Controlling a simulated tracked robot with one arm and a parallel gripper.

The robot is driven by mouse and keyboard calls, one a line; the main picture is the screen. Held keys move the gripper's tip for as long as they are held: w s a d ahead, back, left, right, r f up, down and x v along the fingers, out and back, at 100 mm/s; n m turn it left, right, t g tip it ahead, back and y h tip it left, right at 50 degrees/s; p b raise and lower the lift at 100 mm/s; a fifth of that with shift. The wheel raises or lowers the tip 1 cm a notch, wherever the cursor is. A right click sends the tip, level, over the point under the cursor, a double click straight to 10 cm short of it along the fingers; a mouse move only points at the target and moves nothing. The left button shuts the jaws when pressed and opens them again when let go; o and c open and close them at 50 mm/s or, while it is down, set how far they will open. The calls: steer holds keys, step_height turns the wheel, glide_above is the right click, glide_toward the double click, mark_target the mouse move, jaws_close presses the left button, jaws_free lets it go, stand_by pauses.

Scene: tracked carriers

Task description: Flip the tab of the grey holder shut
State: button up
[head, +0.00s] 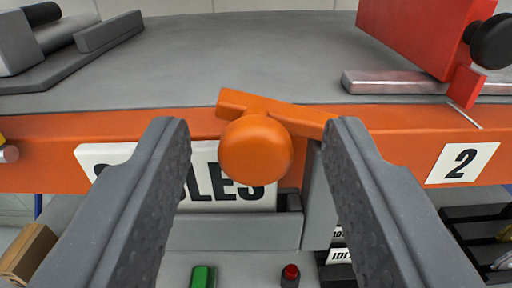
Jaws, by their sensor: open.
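The grey holder (235,232) hangs at the front of the bench below its orange edge, with a white card (228,192) in it whose black letters end in "LES". An orange tab (292,116) with a round orange knob (256,150) is in front of the bench edge, above the holder. The tab's bar slants down to the right; its right end is partly hidden by a finger. My gripper (258,135) is open, with one grey finger on each side of the knob and visible gaps to it. The left finger hides part of the card.
The grey bench top (250,55) is mostly bare behind the tab. A red block (420,35) with a black knob and a metal bar (395,82) are at the right. A white "2" label (462,163) is on the orange edge. Below are a green item (203,277) and a red-topped item (290,274).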

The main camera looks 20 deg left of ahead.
jaws_close()
steer(key=shift+f+n+b, duration=0.35)
steer(key=shift+n+b, duration=0.15)
steer(key=shift+n, duration=0.4)
steer(key=shift+a+f+n, duration=0.1)
steer(key=shift+f+n, duration=0.1)
steer(key=shift+n, duration=0.7)
jaws_free()
steer(key=shift+s, duration=0.15)
